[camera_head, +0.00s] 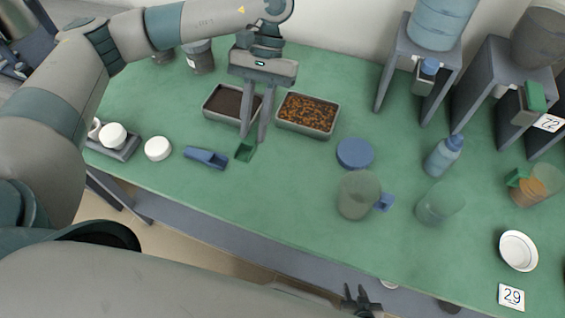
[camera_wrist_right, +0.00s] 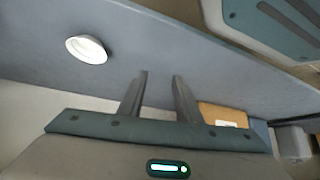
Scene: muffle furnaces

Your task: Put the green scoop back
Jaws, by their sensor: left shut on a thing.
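The green scoop (camera_head: 245,151) is at the fingertips of my left gripper (camera_head: 253,139), just in front of the two trays. The gripper is shut on it; its handle is mostly hidden between the fingers. I cannot tell whether the scoop touches the green table. A blue scoop (camera_head: 206,158) lies on the table to its left. My right gripper (camera_head: 362,298) is low, past the table's front edge. In the right wrist view (camera_wrist_right: 160,95) its fingers are apart with nothing between them.
Behind the scoop are a tray of dark material (camera_head: 232,103) and a tray of brown pieces (camera_head: 308,114). A white jar (camera_head: 157,149) stands left. Table is clear front centre.

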